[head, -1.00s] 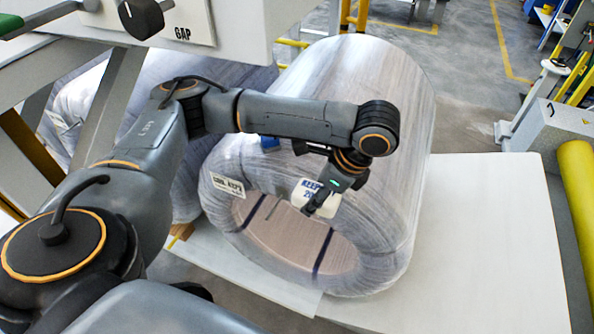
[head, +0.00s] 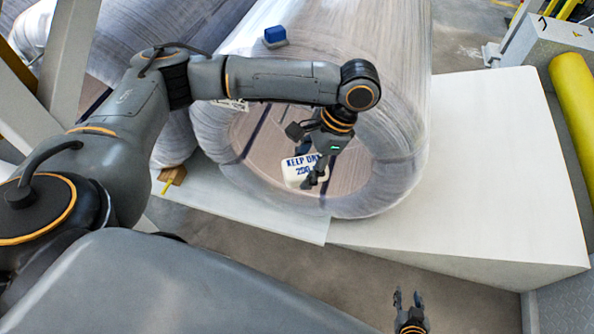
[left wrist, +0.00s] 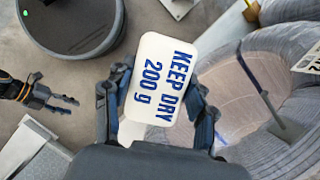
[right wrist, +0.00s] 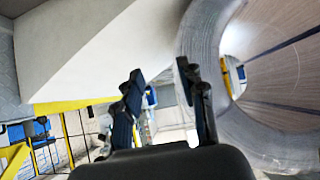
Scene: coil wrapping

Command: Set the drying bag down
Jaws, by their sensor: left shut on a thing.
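The drying bag (head: 303,170) is a white rounded packet marked "KEEP DRY 200 g". My left gripper (head: 316,178) is shut on it and holds it in front of the open bore of the wrapped coil (head: 370,150). In the left wrist view the bag (left wrist: 160,80) sits between the two fingers (left wrist: 155,105); I cannot tell whether it touches the bore wall. My right gripper (head: 408,298) is low at the bottom of the head view, away from the coil. Its fingers are apart and empty in the right wrist view (right wrist: 165,85).
The coil lies on its side on a white stand (head: 490,170) with bare room at the right. A blue block (head: 275,36) sits on top of the coil. Another wrapped coil (head: 110,40) is at the left. A yellow roller (head: 575,105) stands at the far right.

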